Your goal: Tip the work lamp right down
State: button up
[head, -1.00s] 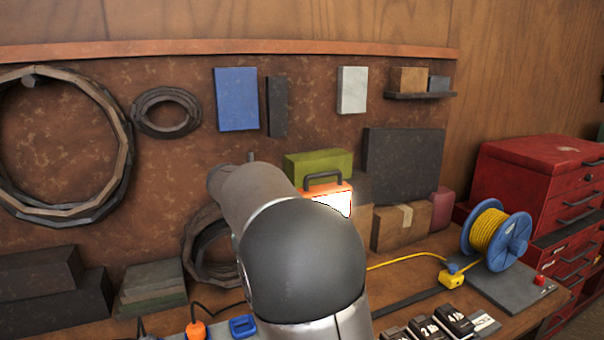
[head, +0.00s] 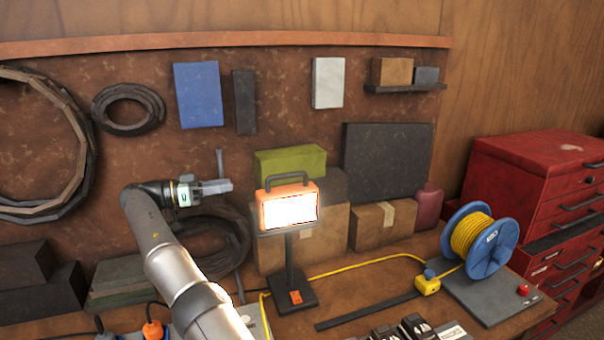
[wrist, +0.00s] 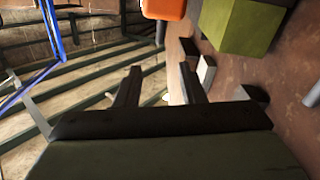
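The work lamp (head: 288,207) has an orange housing, a dark top handle (head: 289,177) and a bright white lit face turned toward me. It sits on a dark post above a black base (head: 291,297) with an orange switch. The head looks roughly upright. My gripper (head: 226,186) is left of the lamp head at about the height of its handle, apart from it. In the wrist view my gripper (wrist: 160,88) has its two fingers spread with nothing held between them. Part of the orange housing (wrist: 164,8) shows at that view's top edge.
Cardboard boxes (head: 374,226) and a green box (head: 290,161) stand behind the lamp. A yellow cable runs past the lamp's base to a blue reel (head: 508,238) on the right. Dark coils (head: 222,240) lean behind my arm. A red tool cabinet (head: 520,165) stands far right.

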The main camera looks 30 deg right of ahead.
aim_at(283, 176)
jog(key=d, duration=0.5)
jog(key=s+d+b, duration=0.1)
jog(key=d, duration=0.5)
jog(key=s+d+b, duration=0.1)
jog(key=d, duration=0.4)
jog(key=shift+d, duration=0.35)
grip_shut()
